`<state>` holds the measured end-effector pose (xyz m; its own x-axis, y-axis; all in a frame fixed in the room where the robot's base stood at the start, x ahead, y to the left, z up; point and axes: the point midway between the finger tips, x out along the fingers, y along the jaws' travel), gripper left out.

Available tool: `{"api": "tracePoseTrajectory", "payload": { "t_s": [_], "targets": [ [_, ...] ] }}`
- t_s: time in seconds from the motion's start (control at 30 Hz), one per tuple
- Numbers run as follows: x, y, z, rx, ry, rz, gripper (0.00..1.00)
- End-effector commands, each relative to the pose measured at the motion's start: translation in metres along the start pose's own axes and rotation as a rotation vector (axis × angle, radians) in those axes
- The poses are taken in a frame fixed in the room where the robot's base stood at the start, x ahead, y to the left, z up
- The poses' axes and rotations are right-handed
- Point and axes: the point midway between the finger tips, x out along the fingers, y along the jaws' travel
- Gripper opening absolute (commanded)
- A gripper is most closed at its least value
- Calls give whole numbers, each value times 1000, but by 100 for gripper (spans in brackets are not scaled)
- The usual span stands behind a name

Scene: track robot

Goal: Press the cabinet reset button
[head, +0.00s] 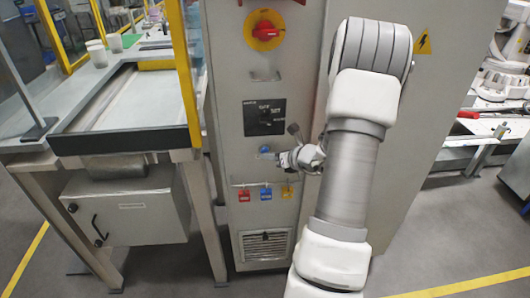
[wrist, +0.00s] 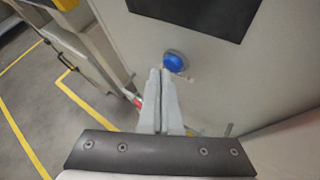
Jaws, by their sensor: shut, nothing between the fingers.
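The grey cabinet (head: 229,75) stands in the middle of the head view. A round blue button on its front face shows clearly in the wrist view (wrist: 174,61) and as a small blue spot in the head view (head: 264,149). My gripper (head: 281,158) is at the cabinet front, just right of and slightly below the button in the head view. In the wrist view my gripper (wrist: 161,72) is shut and empty, its fingertips just below and left of the button. I cannot tell whether they touch it.
A red rotary switch (head: 265,31) and a black selector panel (head: 264,117) are above the button. Red (head: 244,195), blue (head: 266,194) and yellow (head: 287,192) tags or locks hang below, above a vent (head: 265,245). A workbench (head: 125,100) with a yellow post (head: 183,70) stands close at the left.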

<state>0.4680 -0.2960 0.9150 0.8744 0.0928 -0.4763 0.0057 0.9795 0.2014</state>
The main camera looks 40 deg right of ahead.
Motion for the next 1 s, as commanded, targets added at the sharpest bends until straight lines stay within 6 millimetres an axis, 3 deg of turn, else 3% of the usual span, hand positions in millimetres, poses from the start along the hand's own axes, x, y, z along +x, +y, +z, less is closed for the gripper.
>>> {"api": "tracePoseTrajectory", "payload": {
  "t_s": [1.0],
  "targets": [
    [7, -5, 5, 0, -1, 0, 0]
  ]
}}
